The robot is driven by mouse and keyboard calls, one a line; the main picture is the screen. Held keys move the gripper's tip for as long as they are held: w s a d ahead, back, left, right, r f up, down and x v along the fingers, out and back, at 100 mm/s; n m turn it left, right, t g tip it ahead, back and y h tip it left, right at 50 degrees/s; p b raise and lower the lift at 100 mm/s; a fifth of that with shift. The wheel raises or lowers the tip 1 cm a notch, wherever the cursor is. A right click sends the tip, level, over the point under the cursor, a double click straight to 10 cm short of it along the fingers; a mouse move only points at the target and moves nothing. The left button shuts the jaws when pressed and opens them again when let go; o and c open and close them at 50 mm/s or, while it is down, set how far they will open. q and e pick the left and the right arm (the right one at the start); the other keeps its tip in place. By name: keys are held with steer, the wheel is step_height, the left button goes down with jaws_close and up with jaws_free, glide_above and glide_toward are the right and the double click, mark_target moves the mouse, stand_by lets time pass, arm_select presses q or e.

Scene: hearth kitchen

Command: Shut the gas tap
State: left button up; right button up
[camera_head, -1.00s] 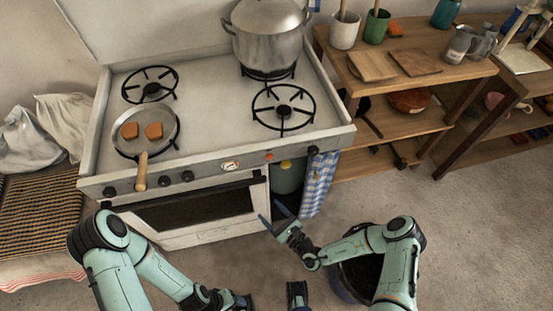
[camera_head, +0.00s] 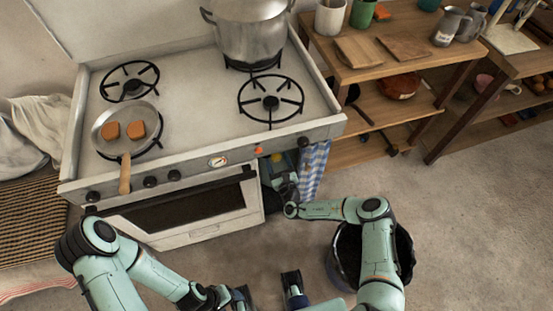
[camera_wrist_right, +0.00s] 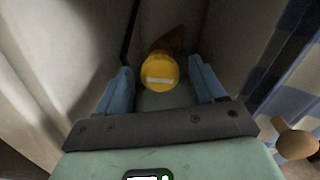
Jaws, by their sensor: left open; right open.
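In the head view the knob (camera_head: 277,158) shows just above my right gripper (camera_head: 281,174). In the right wrist view my right gripper (camera_wrist_right: 160,80) is open, one blue finger on each side of the knob, with visible gaps. Whether the fingertips are level with the knob in depth is unclear. My left gripper (camera_head: 268,293) is open and empty, low in front of the stove.
A blue checked cloth (camera_head: 313,170) hangs right of the compartment. The stove (camera_head: 195,75) carries a pan (camera_head: 103,118) with two orange pieces and a large pot (camera_head: 250,35). A dark bin (camera_head: 345,250) stands on the floor near my right arm. Shelves (camera_head: 380,110) stand at right.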

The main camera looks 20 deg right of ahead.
steer(key=shift+w, duration=0.85)
steer(key=c, duration=1.1)
steer(key=shift+o, duration=0.2)
